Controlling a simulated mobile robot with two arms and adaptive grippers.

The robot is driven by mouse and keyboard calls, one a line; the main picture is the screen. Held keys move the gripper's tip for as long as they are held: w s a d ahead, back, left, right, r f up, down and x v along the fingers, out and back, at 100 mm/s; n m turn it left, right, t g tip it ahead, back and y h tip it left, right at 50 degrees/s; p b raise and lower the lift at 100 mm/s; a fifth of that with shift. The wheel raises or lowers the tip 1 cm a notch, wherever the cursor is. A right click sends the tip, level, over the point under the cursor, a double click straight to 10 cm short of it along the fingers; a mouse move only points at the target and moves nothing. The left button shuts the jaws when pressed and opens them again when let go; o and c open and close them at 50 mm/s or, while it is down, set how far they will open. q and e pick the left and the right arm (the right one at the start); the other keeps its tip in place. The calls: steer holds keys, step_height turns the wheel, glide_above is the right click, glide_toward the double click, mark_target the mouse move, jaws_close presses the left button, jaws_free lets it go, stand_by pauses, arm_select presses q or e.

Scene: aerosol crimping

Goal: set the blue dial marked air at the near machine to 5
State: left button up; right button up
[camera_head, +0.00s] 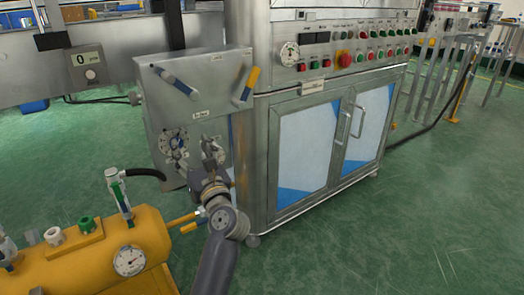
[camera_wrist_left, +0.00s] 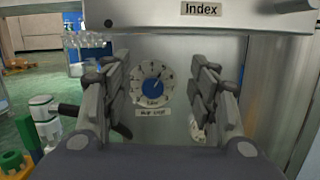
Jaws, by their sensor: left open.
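The round dial with a blue centre (camera_wrist_left: 151,84) sits on the grey front panel of the near machine, with a pale scale ring and a label plate below that is too blurred to read surely. In the wrist view it lies between the two fingers of my left gripper (camera_wrist_left: 158,95), which is open with nothing in it. The dial's setting cannot be read surely. In the head view a dial (camera_head: 174,145) shows on the panel, left of my left gripper (camera_head: 211,150). My right gripper is not in view.
A second dial (camera_wrist_left: 197,127) is partly hidden behind the right finger. Blue and yellow handled levers (camera_head: 175,82) stick out higher on the machine. A yellow tank (camera_head: 85,262) with a gauge and valves stands at the lower left. Green floor is free at the right.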

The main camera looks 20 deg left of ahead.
arm_select(q)
steer(key=s+d+r+m+t+h+p, duration=0.1)
steer(key=d+r+m+t+h+p, duration=0.3)
steer(key=d+m+h, duration=0.5)
steer(key=s+d+r+m+t+h+p, duration=0.25)
steer(key=d+m+t+h, duration=0.25)
steer(key=m, duration=0.8)
steer(key=s+d+f+m+g+h+p, duration=0.1)
steer(key=d+f+m+g+h+p, duration=0.1)
steer(key=d+m+h, duration=0.3)
steer(key=shift+s+d+f+m+g+h, duration=0.15)
steer(key=shift+d+f+m+g+h, duration=0.3)
steer(key=shift+m, duration=1.45)
steer(key=shift+a, duration=0.15)
